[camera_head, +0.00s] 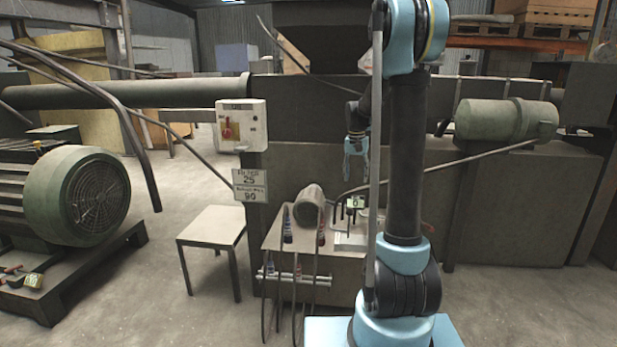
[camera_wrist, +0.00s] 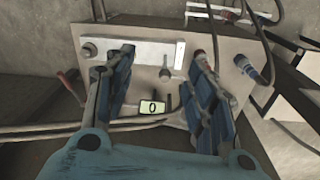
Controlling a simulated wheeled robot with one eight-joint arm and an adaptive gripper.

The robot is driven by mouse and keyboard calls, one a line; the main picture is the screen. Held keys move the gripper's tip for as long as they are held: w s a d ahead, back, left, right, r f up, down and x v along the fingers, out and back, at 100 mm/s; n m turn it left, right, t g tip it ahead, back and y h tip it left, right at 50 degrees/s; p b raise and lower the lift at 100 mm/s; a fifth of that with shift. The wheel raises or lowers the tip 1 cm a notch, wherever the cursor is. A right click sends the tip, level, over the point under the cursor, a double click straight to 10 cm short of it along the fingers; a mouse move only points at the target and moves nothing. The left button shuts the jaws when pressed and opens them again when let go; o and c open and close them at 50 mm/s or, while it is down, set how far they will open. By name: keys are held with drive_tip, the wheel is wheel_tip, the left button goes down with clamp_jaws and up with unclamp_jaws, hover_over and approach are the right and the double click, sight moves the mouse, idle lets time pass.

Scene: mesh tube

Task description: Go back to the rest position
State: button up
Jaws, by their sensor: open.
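My gripper (camera_head: 356,146) hangs from my arm in the head view, in front of the dark machine and above the small bench. It points down and is apart from everything below it. In the wrist view my gripper (camera_wrist: 163,85) shows two blue-padded fingers spread wide with nothing between them. Below the fingers lies the bench top (camera_wrist: 215,50) with a small display reading 0 (camera_wrist: 153,107) and a pale metal bar (camera_wrist: 140,50).
A control box (camera_head: 241,126) and a green cylinder (camera_head: 505,120) are on the machine. Floor is clear in front.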

drive_tip(key=s+r+n+t, duration=0.1)
drive_tip(key=s+r+n, duration=0.15)
drive_tip(key=s, duration=2.15)
drive_tip(key=s+f, duration=0.5)
drive_tip(key=s, duration=0.3)
drive_tip(key=s+f+n, duration=0.1)
drive_tip(key=s+f, duration=0.4)
drive_tip(key=s, duration=0.4)
drive_tip(key=shift+s+t+y, duration=0.2)
drive_tip(key=shift+t+y, duration=0.1)
drive_tip(key=shift+t, duration=0.1)
drive_tip(key=shift+w+f, duration=0.15)
drive_tip(key=shift+w, duration=0.3)
